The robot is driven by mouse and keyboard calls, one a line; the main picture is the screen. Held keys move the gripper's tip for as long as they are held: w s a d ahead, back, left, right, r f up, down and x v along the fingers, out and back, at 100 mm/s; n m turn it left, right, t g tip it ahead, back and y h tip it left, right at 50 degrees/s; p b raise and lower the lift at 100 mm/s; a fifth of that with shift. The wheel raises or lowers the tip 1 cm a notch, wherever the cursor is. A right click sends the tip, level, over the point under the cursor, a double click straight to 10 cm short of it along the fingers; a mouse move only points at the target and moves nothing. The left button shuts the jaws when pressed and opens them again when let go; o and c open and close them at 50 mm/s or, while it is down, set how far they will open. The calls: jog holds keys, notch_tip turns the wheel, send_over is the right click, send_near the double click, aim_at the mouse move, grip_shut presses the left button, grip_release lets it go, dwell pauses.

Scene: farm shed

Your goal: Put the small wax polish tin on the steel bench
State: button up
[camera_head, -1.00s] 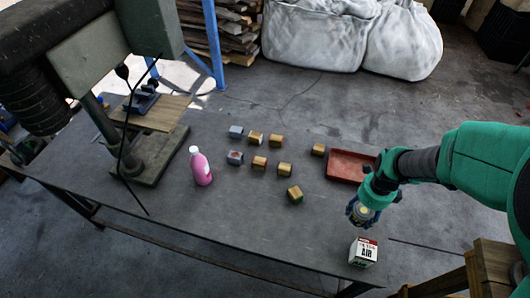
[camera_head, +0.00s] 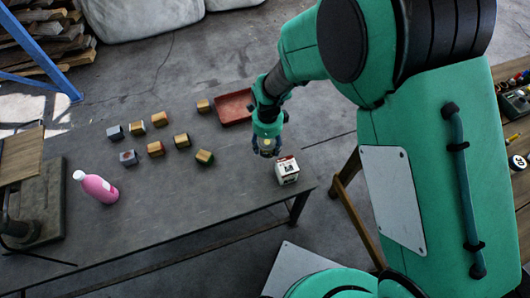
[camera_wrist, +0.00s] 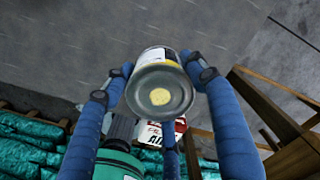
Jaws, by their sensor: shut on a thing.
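The small tin (camera_wrist: 161,82) is a metal can with a grey end and a yellow spot, in the middle of the wrist view. My gripper (camera_wrist: 162,72) is shut on it, with blue fingers on both sides. In the head view my gripper (camera_head: 267,151) is over the right end of the dark grey bench (camera_head: 215,190), between the red tray and the white box. The tin is mostly hidden there, and its height above the bench is hard to tell.
A white, red and black box (camera_head: 287,170) stands close by at the bench's right end. A red tray (camera_head: 234,107), several small blocks (camera_head: 182,141) and a pink bottle (camera_head: 97,186) are on the bench. Its front middle is clear.

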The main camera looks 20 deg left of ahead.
aim_at(267, 141)
jog(key=shift+f, duration=1.05)
jog(key=shift+f, duration=0.1)
jog(key=shift+f+b, duration=0.65)
jog(key=shift+f, duration=1.15)
jog(key=shift+f, duration=0.15)
jog(key=o, duration=1.4)
notch_tip(267, 141, up, 12)
jog(key=p, duration=0.3)
